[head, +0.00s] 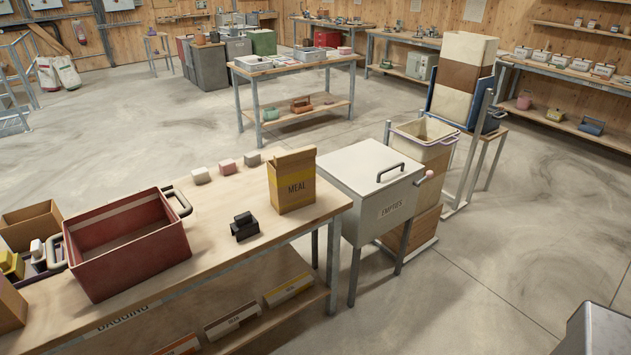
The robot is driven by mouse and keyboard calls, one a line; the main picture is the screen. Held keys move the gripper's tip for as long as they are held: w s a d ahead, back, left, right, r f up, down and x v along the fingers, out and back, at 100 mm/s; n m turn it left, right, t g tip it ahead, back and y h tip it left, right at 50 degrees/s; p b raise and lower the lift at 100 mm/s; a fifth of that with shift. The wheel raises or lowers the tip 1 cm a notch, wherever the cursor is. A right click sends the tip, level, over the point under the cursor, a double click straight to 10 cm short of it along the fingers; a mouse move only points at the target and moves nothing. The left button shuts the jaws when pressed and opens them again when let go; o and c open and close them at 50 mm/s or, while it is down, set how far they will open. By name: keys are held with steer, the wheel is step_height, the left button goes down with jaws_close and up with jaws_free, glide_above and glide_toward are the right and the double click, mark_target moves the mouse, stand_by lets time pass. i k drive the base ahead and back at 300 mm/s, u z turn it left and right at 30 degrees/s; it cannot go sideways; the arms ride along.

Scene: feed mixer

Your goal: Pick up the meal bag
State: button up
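The meal bag (292,182) is a brown paper bag with a yellow band marked MEAL. It stands upright near the right end of the wooden bench (222,228). Its top looks folded over, and nothing touches it.
A small black object (244,226) sits left of the bag, and small blocks (227,167) lie behind it. A red open bin (128,246) with handles stands further left. A white EMPTIES box (370,170) on legs stands close to the bench's right end. Floor at the right front is mostly open.

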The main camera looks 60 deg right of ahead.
mark_target(291, 175)
steer(key=u, duration=1.1)
steer(key=k, duration=0.15)
steer(key=z, duration=2.75)
steer(key=k, duration=0.95)
steer(key=u, duration=0.2)
steer(key=i, duration=0.7)
